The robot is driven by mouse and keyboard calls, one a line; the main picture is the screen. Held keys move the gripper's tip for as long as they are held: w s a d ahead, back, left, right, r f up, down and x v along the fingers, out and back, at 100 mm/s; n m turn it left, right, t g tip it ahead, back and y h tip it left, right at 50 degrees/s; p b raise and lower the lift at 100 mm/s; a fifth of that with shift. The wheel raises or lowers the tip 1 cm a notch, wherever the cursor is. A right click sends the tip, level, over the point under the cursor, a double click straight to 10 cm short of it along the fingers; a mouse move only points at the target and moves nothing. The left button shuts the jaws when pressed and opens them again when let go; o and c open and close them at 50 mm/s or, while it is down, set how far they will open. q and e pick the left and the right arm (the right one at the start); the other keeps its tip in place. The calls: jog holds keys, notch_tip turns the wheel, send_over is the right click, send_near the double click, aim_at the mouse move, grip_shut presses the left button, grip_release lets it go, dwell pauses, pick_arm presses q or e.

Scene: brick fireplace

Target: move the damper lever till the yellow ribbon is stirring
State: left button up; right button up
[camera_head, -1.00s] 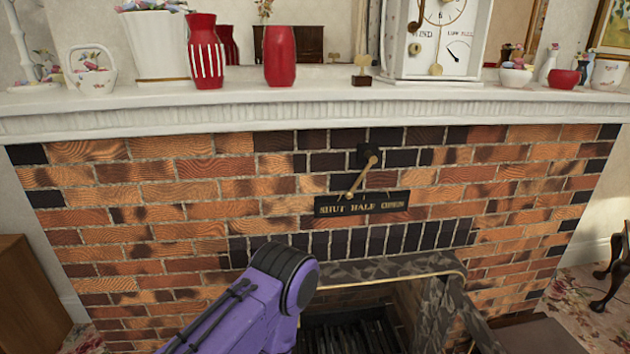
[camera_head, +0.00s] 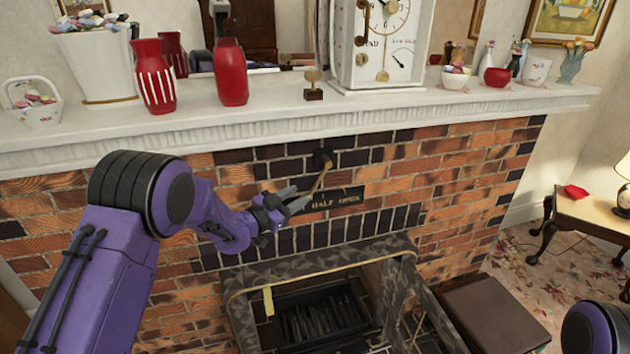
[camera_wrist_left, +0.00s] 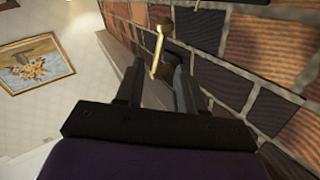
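The brass damper lever (camera_head: 320,178) hangs from a dark pivot on the brick chimney front and slants down and left. Its lower end is by the dark plate (camera_head: 338,201), where "HALF OPEN" can be read; my gripper covers the plate's left end. My left gripper (camera_head: 299,198) is open at the lever's lower end. In the left wrist view the lever (camera_wrist_left: 160,48) shows at the gap between the spread fingers (camera_wrist_left: 157,82); contact cannot be told. A yellow strip, probably the ribbon (camera_head: 268,301), hangs at the firebox opening's upper left. My right gripper is out of view.
The white mantel shelf (camera_head: 270,122) runs above the lever, with red vases (camera_head: 230,72), a clock (camera_head: 382,45) and a small brass-topped item (camera_head: 313,84). A patterned surround (camera_head: 310,262) frames the firebox below. A brown box (camera_head: 495,315) stands at lower right.

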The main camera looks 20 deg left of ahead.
aim_at(314, 188)
pick_arm(q)
jog(key=p+x, duration=0.2)
jog(key=x, duration=0.6)
jog(key=shift+w+d+f, duration=0.1)
jog(key=shift+w, duration=0.05)
jog(key=shift+c, duration=0.3)
grip_shut()
